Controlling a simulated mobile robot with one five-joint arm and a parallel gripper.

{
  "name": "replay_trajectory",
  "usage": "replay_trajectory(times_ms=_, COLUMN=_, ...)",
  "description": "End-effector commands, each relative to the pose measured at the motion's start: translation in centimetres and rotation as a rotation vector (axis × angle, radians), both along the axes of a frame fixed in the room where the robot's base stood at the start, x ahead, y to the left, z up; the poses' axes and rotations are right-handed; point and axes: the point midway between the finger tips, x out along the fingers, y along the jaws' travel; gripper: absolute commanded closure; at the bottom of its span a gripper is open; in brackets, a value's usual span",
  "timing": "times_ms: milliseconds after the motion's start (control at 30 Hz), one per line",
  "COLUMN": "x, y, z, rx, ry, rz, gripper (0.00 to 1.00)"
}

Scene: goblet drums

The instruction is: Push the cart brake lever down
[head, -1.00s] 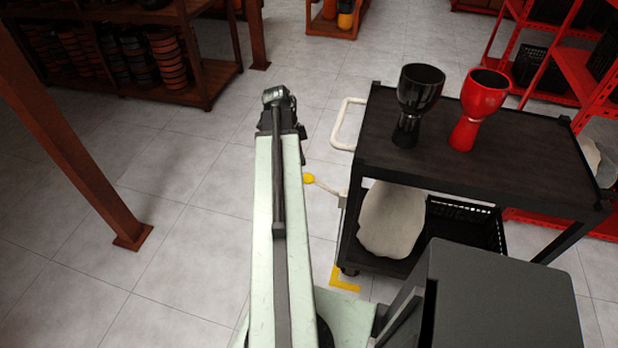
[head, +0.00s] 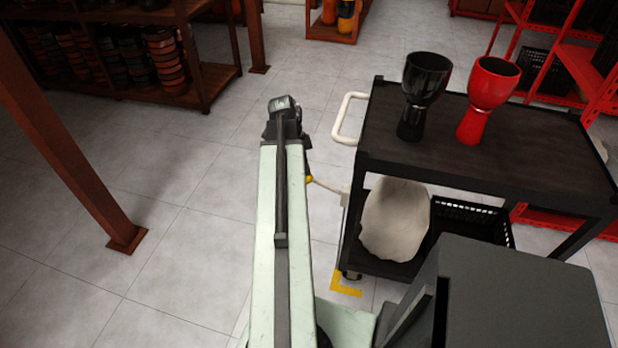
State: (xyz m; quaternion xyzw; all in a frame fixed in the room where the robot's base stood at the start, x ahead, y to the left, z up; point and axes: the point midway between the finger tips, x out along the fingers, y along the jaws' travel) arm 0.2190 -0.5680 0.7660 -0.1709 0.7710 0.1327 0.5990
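The black cart (head: 468,170) stands right of my arm. Its brake lever (head: 327,186) is a thin pale rod sticking out left from the cart's near left corner post, with a yellow knob (head: 309,179) at its end. The knob is partly hidden by the right edge of my arm. My gripper (head: 285,122) is at the far end of the pale green arm, left of the cart and beyond the knob in the picture. Its fingers are hidden by the wrist, so opening and contact cannot be seen.
A black goblet drum (head: 424,95) and a red one (head: 487,100) stand on the cart top. A white push handle (head: 348,118) sticks out at its left. A pale sack (head: 395,220) and black crate (head: 480,223) are on the lower shelf. A brown post (head: 70,150) stands left; floor between is clear.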

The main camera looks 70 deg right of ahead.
Motion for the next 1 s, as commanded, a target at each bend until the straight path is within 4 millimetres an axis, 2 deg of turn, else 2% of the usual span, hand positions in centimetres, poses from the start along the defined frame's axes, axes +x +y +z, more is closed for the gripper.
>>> replay_trajectory(times_ms=267, x=0.0, y=0.0, z=-0.1, rx=0.000, ry=0.001, rz=0.000, gripper=1.00)
replay_trajectory(times_ms=667, x=0.0, y=0.0, z=-4.5, rx=0.000, ry=0.002, rz=0.000, gripper=1.00)
replay_trajectory(times_ms=1000, x=0.0, y=0.0, z=-4.3, rx=0.000, ry=0.001, rz=0.001, gripper=1.00)
